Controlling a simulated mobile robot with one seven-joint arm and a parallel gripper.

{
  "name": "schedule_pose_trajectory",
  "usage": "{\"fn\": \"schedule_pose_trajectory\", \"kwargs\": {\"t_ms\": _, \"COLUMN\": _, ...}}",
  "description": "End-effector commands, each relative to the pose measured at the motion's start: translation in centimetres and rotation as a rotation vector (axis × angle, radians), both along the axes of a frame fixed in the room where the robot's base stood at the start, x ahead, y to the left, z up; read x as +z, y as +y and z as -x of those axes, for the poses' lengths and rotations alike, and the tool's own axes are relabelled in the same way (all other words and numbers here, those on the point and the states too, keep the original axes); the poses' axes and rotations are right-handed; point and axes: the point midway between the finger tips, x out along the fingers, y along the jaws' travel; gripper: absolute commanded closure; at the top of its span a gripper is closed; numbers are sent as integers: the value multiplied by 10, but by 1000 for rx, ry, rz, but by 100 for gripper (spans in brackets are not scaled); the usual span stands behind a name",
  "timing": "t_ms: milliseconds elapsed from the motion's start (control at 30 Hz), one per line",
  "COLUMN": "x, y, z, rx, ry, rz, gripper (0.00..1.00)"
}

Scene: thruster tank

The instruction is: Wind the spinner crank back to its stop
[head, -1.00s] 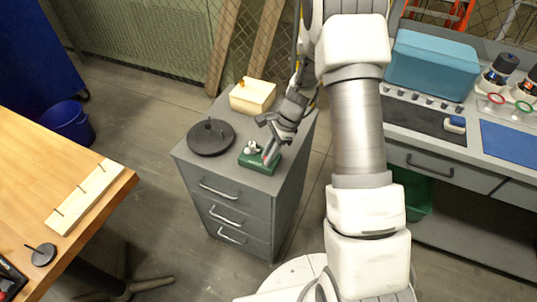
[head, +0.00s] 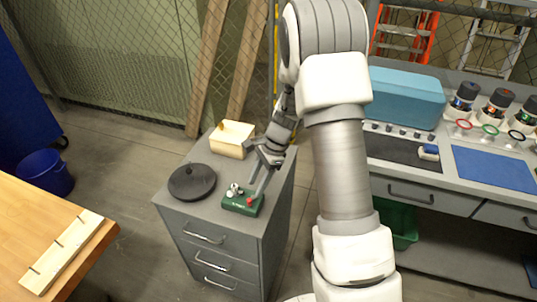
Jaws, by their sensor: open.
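A small green box (head: 243,203) sits near the front edge of the grey drawer cabinet. It has shiny silver parts (head: 234,189) on top at its left and a red knob (head: 250,201) at its right. I take this to be the spinner with its crank, but the crank arm is too small to make out. My gripper (head: 257,191) is open and reaches down from above, with its fingers just over the right side of the box, close to the red knob. I cannot tell whether they touch it. The fingers hide part of the box's back right.
On the same cabinet (head: 212,215), a black round disc (head: 192,183) stands left of the green box and a pale wooden box (head: 231,140) stands behind. A wooden table with a pegged board (head: 62,252) is at left. A workbench with a teal case (head: 405,97) is at right.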

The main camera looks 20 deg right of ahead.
Motion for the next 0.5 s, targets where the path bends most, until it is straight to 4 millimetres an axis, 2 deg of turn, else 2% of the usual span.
{"fn": "schedule_pose_trajectory", "kwargs": {"t_ms": 33, "x": 15, "y": -6, "z": -2, "rx": -2, "ry": -6, "rz": 0, "gripper": 50}}
{"fn": "schedule_pose_trajectory", "kwargs": {"t_ms": 200, "x": 54, "y": -22, "z": -4, "rx": -2, "ry": -5, "rz": 1, "gripper": 50}}
{"fn": "schedule_pose_trajectory", "kwargs": {"t_ms": 400, "x": 89, "y": -36, "z": -6, "rx": -2, "ry": -3, "rz": 1, "gripper": 50}}
{"fn": "schedule_pose_trajectory", "kwargs": {"t_ms": 500, "x": 100, "y": -41, "z": -6, "rx": -1, "ry": -1, "rz": 1, "gripper": 50}}
